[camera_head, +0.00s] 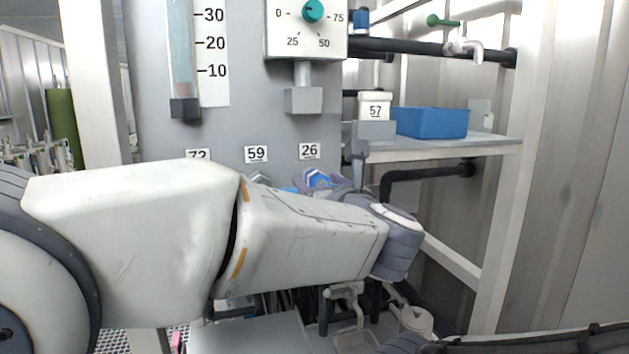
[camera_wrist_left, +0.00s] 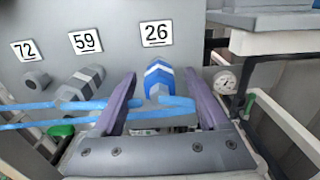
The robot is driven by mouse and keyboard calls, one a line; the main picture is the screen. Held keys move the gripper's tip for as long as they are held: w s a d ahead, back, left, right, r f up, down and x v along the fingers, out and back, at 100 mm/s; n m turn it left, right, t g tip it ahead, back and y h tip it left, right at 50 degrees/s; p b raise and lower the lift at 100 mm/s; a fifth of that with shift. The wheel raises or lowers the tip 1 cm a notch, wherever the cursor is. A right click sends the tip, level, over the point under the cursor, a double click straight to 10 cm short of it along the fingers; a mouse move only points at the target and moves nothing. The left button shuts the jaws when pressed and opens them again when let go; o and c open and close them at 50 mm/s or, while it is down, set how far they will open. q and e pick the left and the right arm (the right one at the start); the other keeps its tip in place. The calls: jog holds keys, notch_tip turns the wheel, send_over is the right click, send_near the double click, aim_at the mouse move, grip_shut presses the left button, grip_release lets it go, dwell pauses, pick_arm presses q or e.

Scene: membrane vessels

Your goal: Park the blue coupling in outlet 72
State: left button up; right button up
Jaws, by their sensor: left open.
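The blue coupling (camera_wrist_left: 158,82), with a white band, sits at the outlet under label 26 (camera_wrist_left: 156,33). A little of it shows in the head view (camera_head: 317,178) above my arm. My left gripper (camera_wrist_left: 161,76) is open, its two purple fingers on either side of the coupling with gaps visible. Outlet 72 (camera_wrist_left: 36,80) is a short grey stub at the left, with nothing visibly fitted on it. In the head view my left arm hides it and part of its label (camera_head: 198,155). My right gripper is not in view.
A grey coupling (camera_wrist_left: 80,86) sits at outlet 59, between 72 and 26. Blue hoses (camera_wrist_left: 40,122) run leftward across the front below the outlets. A pressure gauge (camera_wrist_left: 225,82) is right of outlet 26. A shelf (camera_head: 440,147) with a blue bin (camera_head: 431,122) stands at the right.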

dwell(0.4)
pick_arm(q)
grip_shut()
jog(key=shift+b, duration=0.3)
jog(key=shift+s+f, duration=0.1)
jog(key=shift+s, duration=0.15)
jog(key=shift+s+d, duration=0.15)
jog(key=shift+s, duration=0.1)
jog(key=shift+b+v, duration=1.9)
jog(key=shift+v, duration=0.55)
